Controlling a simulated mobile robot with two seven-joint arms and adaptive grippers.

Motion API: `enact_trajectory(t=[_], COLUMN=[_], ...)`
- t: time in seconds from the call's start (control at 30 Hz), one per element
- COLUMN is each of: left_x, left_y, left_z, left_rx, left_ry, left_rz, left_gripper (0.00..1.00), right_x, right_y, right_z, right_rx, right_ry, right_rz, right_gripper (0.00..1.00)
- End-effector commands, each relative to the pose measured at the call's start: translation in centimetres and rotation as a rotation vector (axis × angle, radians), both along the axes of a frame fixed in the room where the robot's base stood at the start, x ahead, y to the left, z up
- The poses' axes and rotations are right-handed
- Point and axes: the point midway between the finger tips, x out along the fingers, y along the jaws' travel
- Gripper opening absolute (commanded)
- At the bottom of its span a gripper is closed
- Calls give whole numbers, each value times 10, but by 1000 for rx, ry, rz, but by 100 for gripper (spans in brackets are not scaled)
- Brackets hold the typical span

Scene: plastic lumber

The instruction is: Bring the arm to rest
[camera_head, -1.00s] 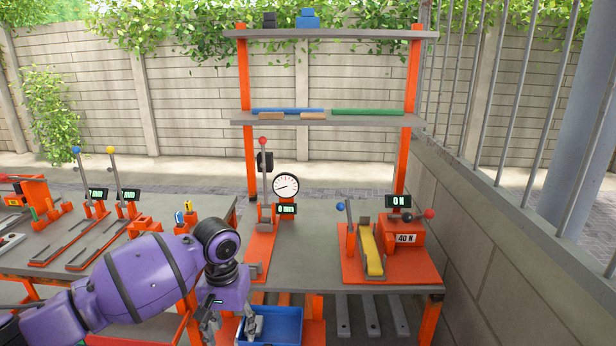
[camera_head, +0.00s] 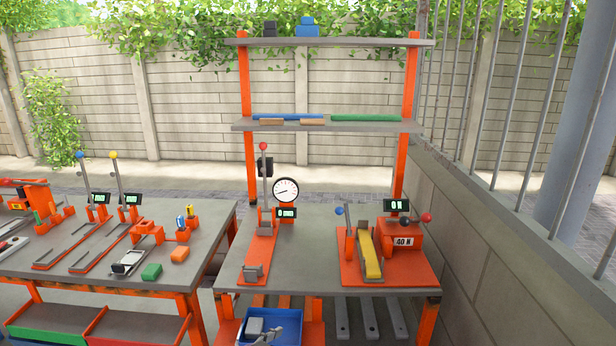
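Neither of my arms nor grippers shows in the head view now. The right workbench (camera_head: 320,220) carries an orange lever fixture (camera_head: 262,240) with a red knob, a round dial gauge (camera_head: 285,190) and a small display. A blue bin (camera_head: 285,322) under the bench front holds a grey piece.
A shelf rack (camera_head: 325,125) stands behind the right bench. A wall with a fence closes off the right side.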

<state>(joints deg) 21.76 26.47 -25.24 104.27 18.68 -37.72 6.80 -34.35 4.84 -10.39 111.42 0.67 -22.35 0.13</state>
Motion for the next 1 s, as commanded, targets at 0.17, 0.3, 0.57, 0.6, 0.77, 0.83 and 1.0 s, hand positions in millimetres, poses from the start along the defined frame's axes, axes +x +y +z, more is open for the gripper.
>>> enact_trajectory(t=[0.17, 0.3, 0.57, 0.6, 0.77, 0.83, 1.0], left_x=[-70, -136, -283, -301, -347, -354, -357], left_y=[36, 75, 134, 138, 143, 144, 145], left_z=[-42, -77, -145, -152, -168, -170, -172], left_rx=[-12, 11, 48, 49, 54, 58, 59], left_ry=[-43, -20, 184, 214, 289, 301, 306], left_rz=[116, 232, 447, 467, 503, 507, 506], left_gripper=[53, 53, 53, 53, 53, 53, 53], right_x=[5, 8, 14, 14, 14, 14, 12], right_y=[-2, -2, 0, 1, 2, 2, 2], right_z=[7, 11, 17, 18, 19, 18, 18], right_rx=[-5, -6, -1, 0, 2, 3, 3], right_ry=[-13, -20, -32, -33, -34, -33, -31], right_rz=[8, 10, 9, 9, 6, 6, 3], right_gripper=[27, 27, 27, 27, 27, 27, 27])
